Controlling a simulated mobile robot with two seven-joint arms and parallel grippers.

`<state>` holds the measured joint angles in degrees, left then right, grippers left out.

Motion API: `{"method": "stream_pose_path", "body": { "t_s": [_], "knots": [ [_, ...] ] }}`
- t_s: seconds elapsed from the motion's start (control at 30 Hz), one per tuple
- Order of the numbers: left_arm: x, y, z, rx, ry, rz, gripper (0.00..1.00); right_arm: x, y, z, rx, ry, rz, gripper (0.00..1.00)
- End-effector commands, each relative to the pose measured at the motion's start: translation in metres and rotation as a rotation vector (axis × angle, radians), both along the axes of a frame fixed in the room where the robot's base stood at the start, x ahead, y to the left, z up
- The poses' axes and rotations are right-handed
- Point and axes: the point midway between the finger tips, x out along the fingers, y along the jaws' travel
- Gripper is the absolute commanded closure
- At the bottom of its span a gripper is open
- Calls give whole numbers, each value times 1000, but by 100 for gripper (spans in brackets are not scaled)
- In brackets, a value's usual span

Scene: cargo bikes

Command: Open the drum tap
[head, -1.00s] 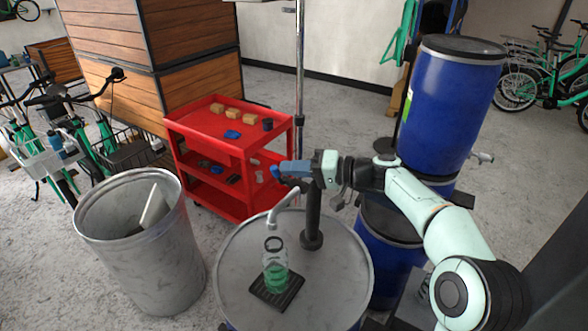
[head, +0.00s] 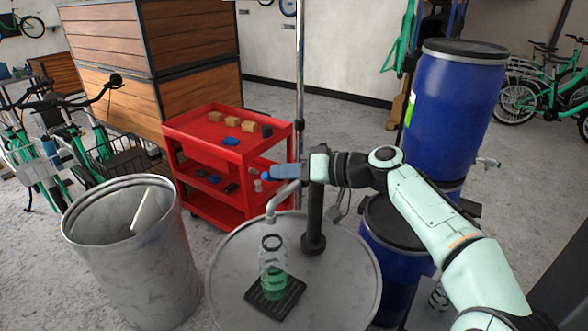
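The drum (head: 235,265) stands in front of me with a grey metal top. Its tap has a dark upright post (head: 314,225) and a pale curved spout (head: 282,198) that points down over a clear bottle (head: 272,262). Green shows in the lower part of the bottle, which stands on a black drip tray (head: 288,300). A blue lever-like piece (head: 280,172) extends left at the post's top. My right gripper (head: 316,166) is at the post's top, beside the blue piece. Its fingers are too unclear to tell open from shut. My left gripper is out of view.
A grey bin (head: 130,265) stands left of the drum. A red cart (head: 225,150) with small blocks stands behind it. Blue barrels (head: 450,110) are stacked at right, close to my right arm. Bare floor lies between the cart and the barrels.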

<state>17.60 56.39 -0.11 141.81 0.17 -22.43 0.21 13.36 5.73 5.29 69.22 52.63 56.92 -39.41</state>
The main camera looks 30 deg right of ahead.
Motion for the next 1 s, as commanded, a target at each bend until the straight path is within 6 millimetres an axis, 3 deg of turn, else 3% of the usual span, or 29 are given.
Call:
{"method": "stream_pose_path", "body": {
  "t_s": [0.1, 0.33, 1.0],
  "knots": [
    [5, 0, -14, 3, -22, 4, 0, -2, 4, -8, -64, -38, 2, 100],
    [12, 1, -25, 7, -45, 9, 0, -4, 7, -12, -144, -84, 1, 100],
    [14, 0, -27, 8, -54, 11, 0, -4, 8, -12, -175, -104, -1, 100]
  ]
}}
